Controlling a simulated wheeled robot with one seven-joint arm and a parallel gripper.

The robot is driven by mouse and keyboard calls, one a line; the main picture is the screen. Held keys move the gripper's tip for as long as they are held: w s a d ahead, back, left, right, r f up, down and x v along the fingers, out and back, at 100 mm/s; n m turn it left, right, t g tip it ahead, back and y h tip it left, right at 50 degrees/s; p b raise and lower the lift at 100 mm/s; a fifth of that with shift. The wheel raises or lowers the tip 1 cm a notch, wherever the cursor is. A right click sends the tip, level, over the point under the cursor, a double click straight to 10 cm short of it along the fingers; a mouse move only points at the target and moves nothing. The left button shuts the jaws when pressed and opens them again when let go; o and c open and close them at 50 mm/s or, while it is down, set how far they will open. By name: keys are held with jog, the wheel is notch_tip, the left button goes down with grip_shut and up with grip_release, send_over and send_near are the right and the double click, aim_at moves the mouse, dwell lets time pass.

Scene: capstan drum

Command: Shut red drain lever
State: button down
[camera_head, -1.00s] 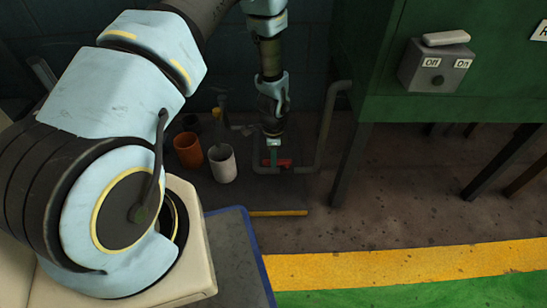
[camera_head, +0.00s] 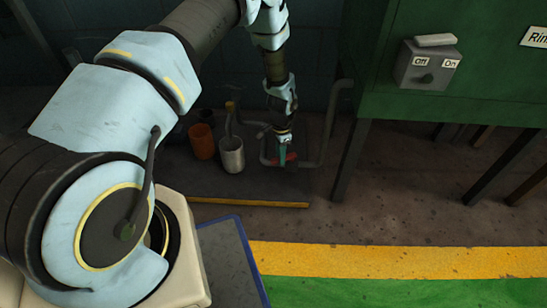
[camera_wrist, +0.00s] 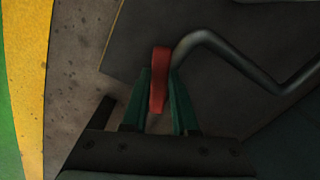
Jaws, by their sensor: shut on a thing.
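The red drain lever (camera_wrist: 159,80) shows in the wrist view between the two green fingers of my gripper (camera_wrist: 160,105). The fingers are shut on it, and its red end reaches past their tips. In the head view the red lever (camera_head: 291,157) is a small patch at the low grey pipe near the floor. My gripper (camera_head: 283,160) comes down onto it from above and partly hides it. The grey pipe (camera_wrist: 240,62) bends away to the right of the lever in the wrist view.
An orange pot (camera_head: 202,142) and a pale metal can (camera_head: 231,155) stand left of my gripper. A green cabinet (camera_head: 450,95) with a grey switch box (camera_head: 428,66) stands on legs to the right. A yellow floor stripe (camera_head: 380,260) runs in front.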

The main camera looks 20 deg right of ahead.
jog(key=shift+s+r+n+p, duration=0.15)
jog(key=shift+s+n+p, duration=0.35)
jog(key=shift+n, duration=0.5)
jog(key=shift+s+d+n+p, duration=0.45)
jog(key=shift+s+n+p, duration=0.1)
jog(key=shift+n, duration=1.25)
jog(key=shift+s+d+n+p, duration=0.4)
jog(key=shift+s+n+p, duration=0.15)
jog(key=shift+n, duration=1.25)
jog(key=shift+s+d+n+p, duration=0.5)
jog(key=shift+n+p, duration=0.1)
jog(key=shift+n, duration=1.2)
jog(key=c, duration=0.7)
grip_release()
